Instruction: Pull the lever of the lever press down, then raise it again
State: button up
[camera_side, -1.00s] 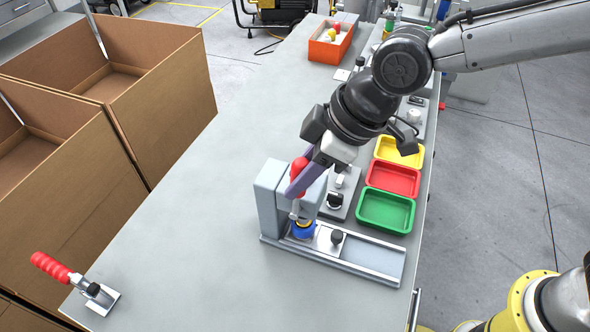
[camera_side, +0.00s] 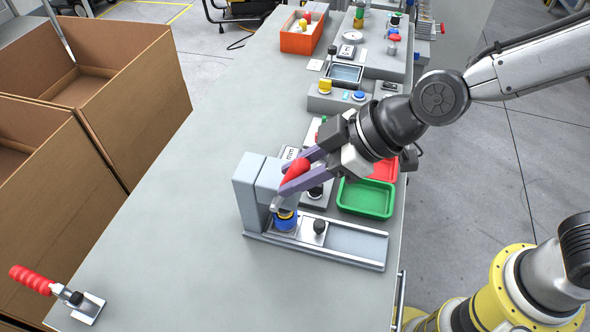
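The lever press stands on the near half of the bench, with an upright grey body (camera_side: 249,190) and a grey base (camera_side: 356,241) stretching right. Its red lever handle (camera_side: 295,174) leans up and to the right from a short metal shaft. A blue part with a yellow top (camera_side: 285,221) sits under the press head, beside a black knob (camera_side: 320,226) on the slide. My gripper (camera_side: 288,179) comes from the right, with one purple finger on each side of the red handle. It appears shut on the handle; the exact contact is partly hidden.
A green tray (camera_side: 366,199) and a red tray (camera_side: 384,170) lie right of the press, below my wrist. Other test fixtures (camera_side: 341,97) and an orange bin (camera_side: 304,38) are farther back.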

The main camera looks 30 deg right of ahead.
jog(key=o, duration=0.4)
jog(key=shift+o, duration=0.2)
jog(key=shift+d+r, duration=0.1)
jog(key=shift+r, duration=0.05)
jog(key=v, duration=1.3)
jog(key=shift+s+d+r, duration=0.15)
jog(key=shift+s+d, duration=0.05)
jog(key=shift+d, duration=0.05)
